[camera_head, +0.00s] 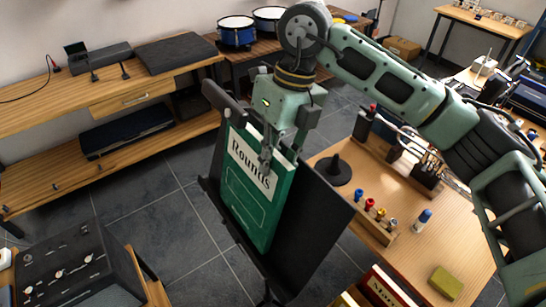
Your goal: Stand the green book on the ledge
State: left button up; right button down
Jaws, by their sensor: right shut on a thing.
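The green book (246,203), with a cream label reading "Rounds", is upright in front of the black stand's back panel (318,210). The stand's ledge (238,238) runs along the book's lower edge. I cannot tell whether the book's bottom touches the ledge or is slightly above it. My right gripper (267,158) comes down from above and is shut on the book's upper edge. The fingers cover a small part of the cover beside the label. My left gripper is out of view.
Right of the stand is a wooden table (440,240) with a black round-based object (333,170), colored bottles in a rack (376,213) and a green sponge-like block (446,282). A black control box (75,265) is lower left. Tiled floor (150,195) lies between stand and shelf.

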jog(key=shift+b+x, duration=1.2)
jog(key=shift+x, duration=0.15)
jog(key=c, duration=1.6)
grip_release()
jog(key=shift+o, duration=0.2)
jog(key=v, duration=1.2)
